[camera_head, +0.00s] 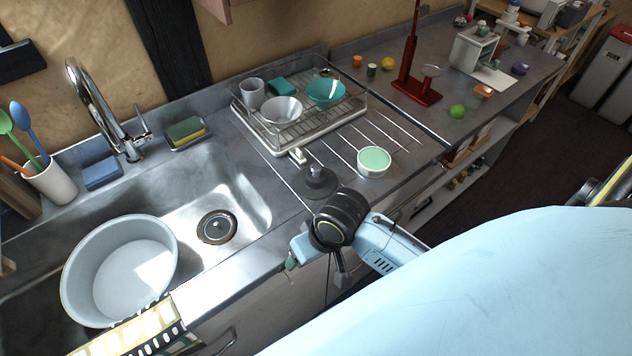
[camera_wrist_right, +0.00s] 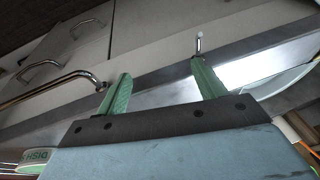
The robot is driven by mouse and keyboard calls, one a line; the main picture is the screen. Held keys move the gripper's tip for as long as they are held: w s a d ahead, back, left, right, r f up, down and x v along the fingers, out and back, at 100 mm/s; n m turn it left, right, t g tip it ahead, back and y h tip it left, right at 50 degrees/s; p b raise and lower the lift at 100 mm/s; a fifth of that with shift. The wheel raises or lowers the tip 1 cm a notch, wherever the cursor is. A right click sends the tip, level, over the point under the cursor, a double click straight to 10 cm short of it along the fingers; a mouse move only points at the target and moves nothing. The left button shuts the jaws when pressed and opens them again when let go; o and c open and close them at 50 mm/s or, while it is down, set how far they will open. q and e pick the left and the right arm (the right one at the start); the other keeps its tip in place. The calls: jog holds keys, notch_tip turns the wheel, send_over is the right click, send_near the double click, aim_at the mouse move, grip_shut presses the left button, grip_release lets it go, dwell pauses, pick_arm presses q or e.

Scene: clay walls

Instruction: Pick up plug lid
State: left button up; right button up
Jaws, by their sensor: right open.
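The plug lid (camera_head: 319,181) appears to be the dark, flat disc with a short upright knob on the metal counter, right of the sink and in front of the dish rack. Nothing holds it. My right gripper (camera_head: 297,255) is over the counter's front edge, nearer the viewer than the disc and apart from it. In the right wrist view my right gripper (camera_wrist_right: 163,86) has two green fingers spread wide with nothing between them. I cannot make out the plug lid for certain in that view. My left gripper is not in view.
The sink (camera_head: 250,188) has a drain (camera_head: 217,229) and a large grey-white basin (camera_head: 75,285). A dish rack (camera_head: 300,140) with bowls and a cup stands behind the disc. Cabinet handles (camera_wrist_right: 50,88) show in the wrist view.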

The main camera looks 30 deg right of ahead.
jog(key=w+r+m, duration=0.1)
jog(key=w+r, duration=0.1)
jog(key=w+d+r+m+g, duration=0.1)
jog(key=w+r, duration=0.1)
jog(key=w, duration=0.1)
jog(key=w+r, duration=0.3)
jog(key=shift+d+m+h, duration=0.25)
jog(key=shift+m+h, duration=0.05)
jog(key=shift+m, duration=0.1)
jog(key=w+d+r+m+g+h, duration=0.1)
jog(key=w+d+r+m, duration=0.2)
jog(key=w+d+r, duration=0.15)
notch_tip(320, 180, up, 5)
jog(key=m+g, duration=0.1)
jog(key=m, duration=0.4)
send_over(316, 166)
jog(key=shift+h, duration=0.3)
jog(key=f+b, duration=0.1)
jog(key=f, duration=0.3)
jog(key=f+b, duration=0.1)
jog(key=f, duration=0.2)
jog(key=shift+w+f, duration=0.2)
jog(key=shift+f, duration=0.15)
jog(key=shift+n, duration=0.3)
jog(key=f+b, duration=0.1)
jog(key=f, duration=0.4)
jog(key=shift+s+f, duration=0.15)
jog(key=shift+s, duration=0.05)
jog(key=c, duration=1.1)
